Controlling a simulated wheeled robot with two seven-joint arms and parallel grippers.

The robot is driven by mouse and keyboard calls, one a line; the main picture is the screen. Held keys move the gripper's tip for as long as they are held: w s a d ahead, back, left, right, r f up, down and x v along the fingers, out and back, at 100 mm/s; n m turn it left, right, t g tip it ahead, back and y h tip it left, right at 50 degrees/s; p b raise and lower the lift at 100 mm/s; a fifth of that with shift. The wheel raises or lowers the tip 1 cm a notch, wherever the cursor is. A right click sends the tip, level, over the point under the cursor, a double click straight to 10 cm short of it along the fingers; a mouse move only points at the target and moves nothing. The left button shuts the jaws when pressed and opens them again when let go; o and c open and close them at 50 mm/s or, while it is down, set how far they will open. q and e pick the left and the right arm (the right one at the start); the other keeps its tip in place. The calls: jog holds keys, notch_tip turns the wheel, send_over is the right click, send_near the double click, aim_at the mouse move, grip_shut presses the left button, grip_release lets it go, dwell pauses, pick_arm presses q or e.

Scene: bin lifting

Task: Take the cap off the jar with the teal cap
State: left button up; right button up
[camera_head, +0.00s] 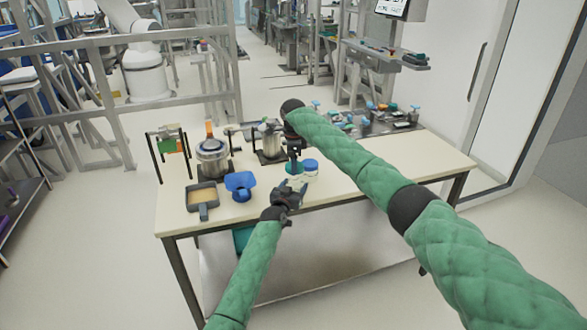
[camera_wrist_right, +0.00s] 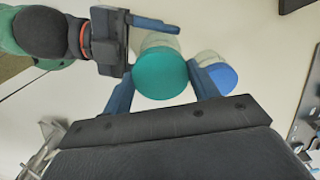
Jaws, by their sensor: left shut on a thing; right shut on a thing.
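The jar with the teal cap (camera_wrist_right: 160,74) stands on the table; its clear glass body (camera_wrist_right: 160,40) shows just above the cap in the right wrist view. My right gripper (camera_head: 294,160) reaches down from above, with its two blue fingers shut on opposite sides of the teal cap. My left gripper (camera_head: 289,188) comes in from the front and is shut on the jar's body below the cap. One blue left finger (camera_wrist_right: 155,22) shows beside the glass; the other is hidden. In the head view the grippers cover much of the jar.
A jar with a blue cap (camera_head: 310,163) stands close beside, right of the teal one. A blue stand (camera_head: 240,184), a dark-framed tray (camera_head: 201,197) and a metal pot (camera_head: 212,158) are on the left of the table (camera_head: 335,186). Several small items crowd the far right.

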pick_arm(q)
jog(key=o, duration=1.5)
jog(key=shift+c, duration=0.2)
jog(key=shift+s, duration=0.1)
